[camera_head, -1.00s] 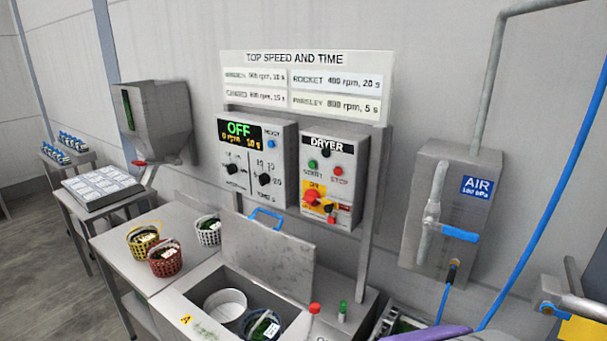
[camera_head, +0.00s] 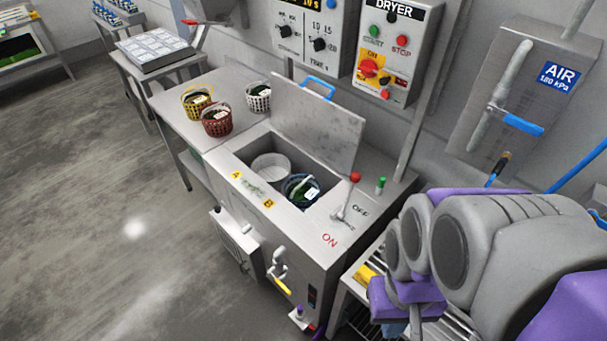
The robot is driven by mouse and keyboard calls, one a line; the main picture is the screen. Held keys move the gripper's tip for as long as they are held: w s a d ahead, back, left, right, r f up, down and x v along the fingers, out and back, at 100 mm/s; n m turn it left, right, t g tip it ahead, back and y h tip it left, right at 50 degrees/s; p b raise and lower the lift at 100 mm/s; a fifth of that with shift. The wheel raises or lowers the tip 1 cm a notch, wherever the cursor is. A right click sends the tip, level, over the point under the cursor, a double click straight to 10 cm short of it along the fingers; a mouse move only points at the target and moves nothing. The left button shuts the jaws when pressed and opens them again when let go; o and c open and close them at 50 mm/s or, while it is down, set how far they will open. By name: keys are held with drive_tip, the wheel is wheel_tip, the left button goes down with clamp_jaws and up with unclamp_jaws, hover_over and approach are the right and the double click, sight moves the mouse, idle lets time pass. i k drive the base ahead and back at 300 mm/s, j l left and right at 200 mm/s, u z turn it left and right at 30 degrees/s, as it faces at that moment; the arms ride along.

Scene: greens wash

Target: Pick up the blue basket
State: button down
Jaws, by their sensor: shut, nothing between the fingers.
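The blue basket (camera_head: 301,189) sits inside the right part of the open steel washer well (camera_head: 239,157). It holds dark greens and a white tag, and its rim is dark blue. A pale round basket or drum (camera_head: 271,167) stands beside it on the left in the same well. My grey and purple arm shows at the lower right, well apart from the blue basket. I cannot make out gripper fingers on it.
The washer's lid (camera_head: 318,125) stands open behind the well. A red-knobbed lever (camera_head: 349,195) stands at its right. Yellow (camera_head: 197,101), red (camera_head: 217,120) and white (camera_head: 258,97) baskets sit on the left counter. Floor (camera_head: 110,220) is clear at left.

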sight(302, 195)
drive_tip(key=k+j, duration=0.1)
drive_tip(key=j, duration=0.25)
drive_tip(key=k+j, duration=0.1)
drive_tip(key=j, duration=0.3)
drive_tip(key=k+j, duration=0.1)
drive_tip(key=j, duration=0.25)
drive_tip(key=i+j, duration=0.15)
drive_tip(key=j, duration=0.2)
drive_tip(key=i+j, duration=0.15)
drive_tip(key=j, duration=0.2)
drive_tip(key=i+j, duration=0.1)
drive_tip(key=j, duration=0.25)
drive_tip(key=i+j+z, duration=0.1)
drive_tip(key=j, duration=0.2)
drive_tip(key=i+j, duration=0.2)
drive_tip(key=j, duration=0.2)
drive_tip(key=i+j, duration=0.15)
drive_tip(key=i, duration=0.75)
drive_tip(key=i+l+z, duration=0.05)
